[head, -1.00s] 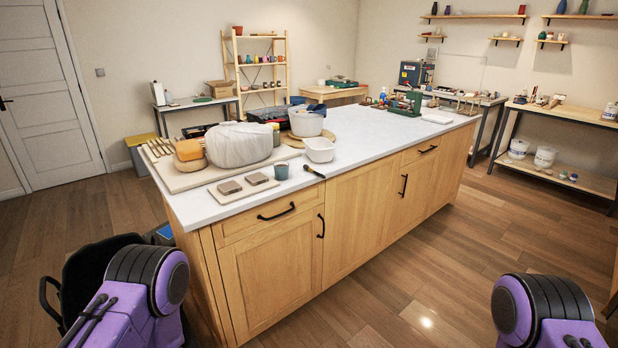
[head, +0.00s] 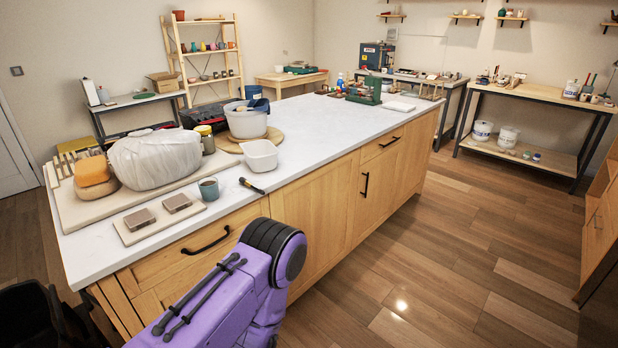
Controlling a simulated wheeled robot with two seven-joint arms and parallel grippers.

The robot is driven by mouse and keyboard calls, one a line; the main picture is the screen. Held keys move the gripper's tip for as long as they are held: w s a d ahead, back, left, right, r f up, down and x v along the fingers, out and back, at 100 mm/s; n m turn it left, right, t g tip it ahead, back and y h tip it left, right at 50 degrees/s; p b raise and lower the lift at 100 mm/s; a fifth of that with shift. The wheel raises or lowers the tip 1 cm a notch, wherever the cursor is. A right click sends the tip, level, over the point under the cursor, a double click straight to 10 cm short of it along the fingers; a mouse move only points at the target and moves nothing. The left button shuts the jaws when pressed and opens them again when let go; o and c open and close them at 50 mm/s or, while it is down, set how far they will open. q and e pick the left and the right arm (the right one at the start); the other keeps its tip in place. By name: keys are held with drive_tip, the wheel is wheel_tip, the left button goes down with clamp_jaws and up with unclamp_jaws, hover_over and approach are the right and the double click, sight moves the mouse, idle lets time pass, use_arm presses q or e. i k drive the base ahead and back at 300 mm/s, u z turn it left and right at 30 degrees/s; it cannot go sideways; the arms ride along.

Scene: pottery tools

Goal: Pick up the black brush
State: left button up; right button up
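A small dark, slim tool that looks like the black brush (head: 253,187) lies flat on the white countertop (head: 330,130), near its front edge. Its left end is lighter, and it is too small to make out fully. It lies just right of a grey-blue cup (head: 208,188) and in front of a white tub (head: 260,155). A purple link of my arm shows at the bottom, in front of the cabinet. Neither of my grippers is in view.
A wrapped clay lump (head: 155,158) and a board with two grey-brown blocks (head: 140,218) stand to the left. A larger white bucket (head: 246,120) stands behind the tub. The countertop right of the brush is clear, and the floor (head: 430,270) to the right is open.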

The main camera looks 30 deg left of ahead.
sight(242, 180)
drive_tip(key=z, duration=0.25)
drive_tip(key=i, duration=0.85)
drive_tip(key=u, duration=0.45)
drive_tip(key=i, duration=0.7)
drive_tip(key=u, duration=0.75)
